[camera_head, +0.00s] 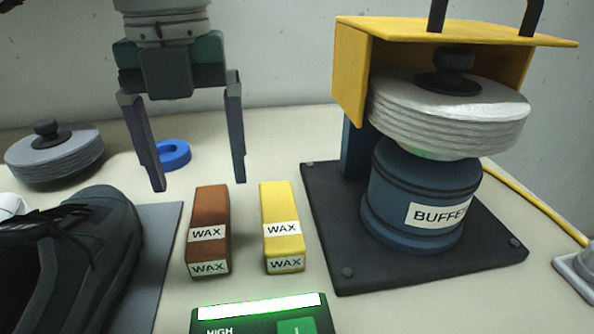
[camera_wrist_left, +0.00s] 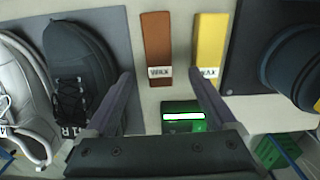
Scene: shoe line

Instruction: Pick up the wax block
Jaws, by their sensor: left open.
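A brown wax block (camera_head: 209,228) and a yellow wax block (camera_head: 281,225) lie side by side on the table, each with white WAX labels. Both also show in the left wrist view, the brown block (camera_wrist_left: 156,45) left of the yellow block (camera_wrist_left: 209,47). My left gripper (camera_head: 200,187) is open and empty, with its fingers pointing down above the table, apart from both blocks. My right gripper is not in view.
The buffer machine (camera_head: 425,190) on its dark base stands right of the blocks. A dark shoe (camera_head: 85,265) on a grey mat (camera_head: 160,235) lies left. A green display unit (camera_head: 260,315) sits in front. A blue ring (camera_head: 173,154) and grey disc stack (camera_head: 53,157) lie behind.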

